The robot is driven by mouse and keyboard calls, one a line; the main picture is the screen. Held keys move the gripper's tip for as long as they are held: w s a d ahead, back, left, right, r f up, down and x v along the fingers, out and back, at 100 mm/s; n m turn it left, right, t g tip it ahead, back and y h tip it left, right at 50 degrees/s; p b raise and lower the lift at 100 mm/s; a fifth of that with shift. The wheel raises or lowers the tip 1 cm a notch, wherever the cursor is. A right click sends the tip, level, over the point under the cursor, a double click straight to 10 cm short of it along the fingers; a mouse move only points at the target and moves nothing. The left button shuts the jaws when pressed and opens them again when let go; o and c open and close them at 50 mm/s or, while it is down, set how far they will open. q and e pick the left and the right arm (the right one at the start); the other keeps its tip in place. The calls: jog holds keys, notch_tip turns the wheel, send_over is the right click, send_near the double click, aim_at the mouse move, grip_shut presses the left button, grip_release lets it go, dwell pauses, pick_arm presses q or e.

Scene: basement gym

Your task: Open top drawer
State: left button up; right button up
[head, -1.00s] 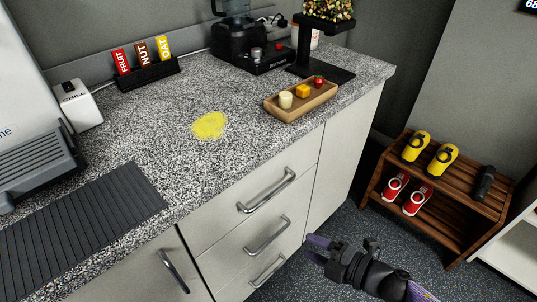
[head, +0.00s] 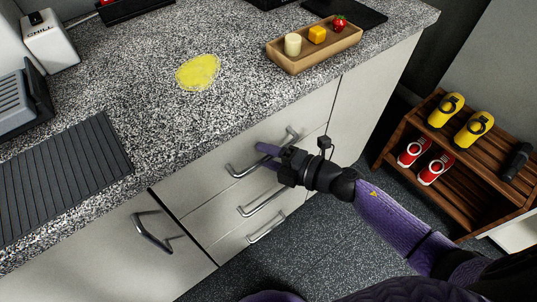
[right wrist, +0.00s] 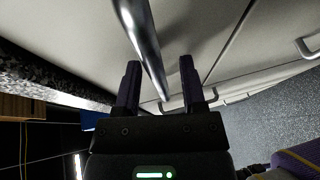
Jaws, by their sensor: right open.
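The top drawer (head: 198,187) is in the pale cabinet under the speckled counter; its front looks flush. Its metal bar handle (head: 238,171) runs slanting across the front, partly hidden by my right gripper (head: 264,155). The right gripper is open at this handle, its purple fingers reaching in from the right. In the right wrist view the handle bar (right wrist: 144,40) passes between the two spread fingers of the gripper (right wrist: 160,68); I cannot tell whether they touch it. My left gripper is not in view.
Two lower drawers with handles (head: 266,228) sit below, and a door handle (head: 150,236) is at left. A wooden tray (head: 318,50) stands on the counter near a yellow patch (head: 198,72). A wooden shoe rack (head: 465,160) stands at right. Dark floor lies between.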

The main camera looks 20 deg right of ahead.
grip_shut()
dwell(0.8)
dwell(0.4)
dwell(0.3)
